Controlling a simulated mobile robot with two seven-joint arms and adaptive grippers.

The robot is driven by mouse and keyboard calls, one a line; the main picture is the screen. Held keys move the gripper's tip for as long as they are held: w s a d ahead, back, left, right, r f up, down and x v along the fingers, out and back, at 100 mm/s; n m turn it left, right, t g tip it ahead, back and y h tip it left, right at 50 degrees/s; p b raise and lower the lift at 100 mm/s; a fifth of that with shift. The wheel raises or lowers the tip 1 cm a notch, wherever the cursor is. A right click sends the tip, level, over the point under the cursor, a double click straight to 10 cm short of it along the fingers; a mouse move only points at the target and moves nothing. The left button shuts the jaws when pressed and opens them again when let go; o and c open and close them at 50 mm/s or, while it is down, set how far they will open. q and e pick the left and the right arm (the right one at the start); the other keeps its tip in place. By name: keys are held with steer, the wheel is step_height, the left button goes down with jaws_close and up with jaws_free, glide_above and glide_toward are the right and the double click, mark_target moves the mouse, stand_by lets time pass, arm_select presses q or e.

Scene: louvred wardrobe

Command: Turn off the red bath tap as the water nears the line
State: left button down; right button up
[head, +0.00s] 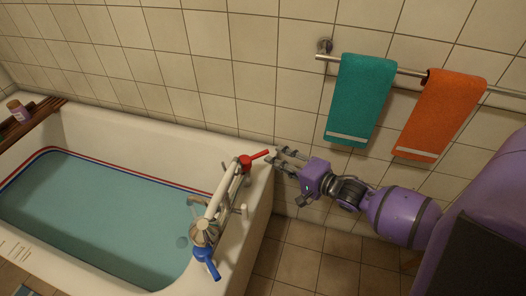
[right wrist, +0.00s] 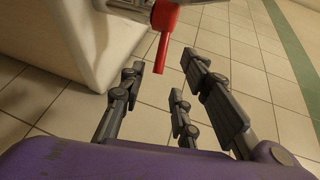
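The red bath tap (head: 247,163) is at the wall end of the tap bar on the tub's rim, its lever pointing right toward my right gripper (head: 282,160). In the right wrist view the red lever (right wrist: 164,40) hangs just beyond and between the fingertips of my right gripper (right wrist: 165,78), which is open and empty. No contact shows. The blue tap (head: 206,262) is at the bar's near end. Blue-green water (head: 100,205) fills much of the bathtub (head: 165,140); its surface lies close below the red and blue line (head: 130,168). My left gripper is not in view.
A teal towel (head: 360,98) and an orange towel (head: 438,115) hang from a rail (head: 410,72) on the tiled wall, above my right arm. A wooden rack (head: 35,122) with a bottle lies across the tub's far left. Tiled floor (head: 310,262) is clear beside the tub.

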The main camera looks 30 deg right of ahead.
mark_target(262, 155)
steer(key=x, duration=0.7)
steer(key=shift+w+a+f+b, duration=0.1)
steer(key=shift+w+a+b, duration=0.2)
steer(key=shift+b, duration=0.1)
jaws_close()
steer(key=shift+f, duration=0.1)
